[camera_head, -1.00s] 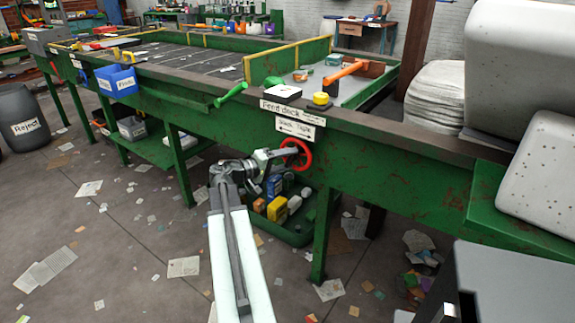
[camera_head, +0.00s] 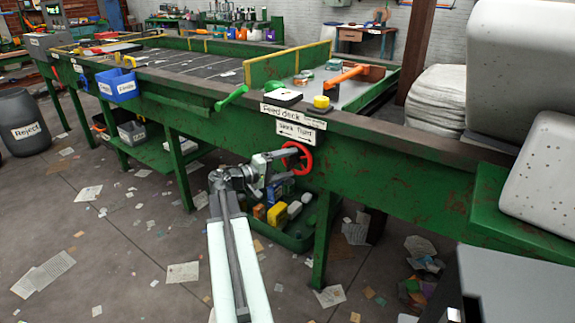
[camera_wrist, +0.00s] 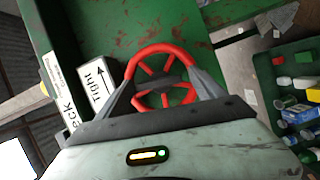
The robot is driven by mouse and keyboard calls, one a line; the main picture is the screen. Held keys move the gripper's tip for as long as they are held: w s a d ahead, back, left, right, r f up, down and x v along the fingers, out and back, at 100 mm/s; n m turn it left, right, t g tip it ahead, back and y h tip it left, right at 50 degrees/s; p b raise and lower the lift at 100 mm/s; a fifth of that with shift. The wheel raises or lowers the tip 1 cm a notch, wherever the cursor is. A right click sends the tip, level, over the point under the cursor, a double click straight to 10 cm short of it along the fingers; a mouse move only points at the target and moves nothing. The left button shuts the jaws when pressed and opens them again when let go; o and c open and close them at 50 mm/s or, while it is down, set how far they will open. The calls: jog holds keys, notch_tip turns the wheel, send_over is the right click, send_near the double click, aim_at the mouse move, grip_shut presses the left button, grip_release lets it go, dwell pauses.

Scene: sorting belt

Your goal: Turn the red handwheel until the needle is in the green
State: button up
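The red handwheel (camera_head: 297,158) is on the green front side of the belt frame, below a "Slack / Tight" sign (camera_head: 296,131). In the wrist view the handwheel (camera_wrist: 162,50) is straight ahead, with spokes and a dark hub. My gripper (camera_head: 288,155) is at the wheel. In the wrist view the fingers of my gripper (camera_wrist: 161,80) lie on opposite sides of the rim, with no clear gap, so it looks shut on the wheel. The sign also shows tilted in the wrist view (camera_wrist: 97,88). I cannot make out a needle or green zone.
A green lever (camera_head: 231,97) sticks out left of the signs. A grey surface (camera_head: 520,280) is at lower right. Papers litter the floor.

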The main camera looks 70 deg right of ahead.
jog(key=shift+a, duration=0.1)
jog(key=v, duration=0.7)
jog(key=shift+w+a, duration=0.25)
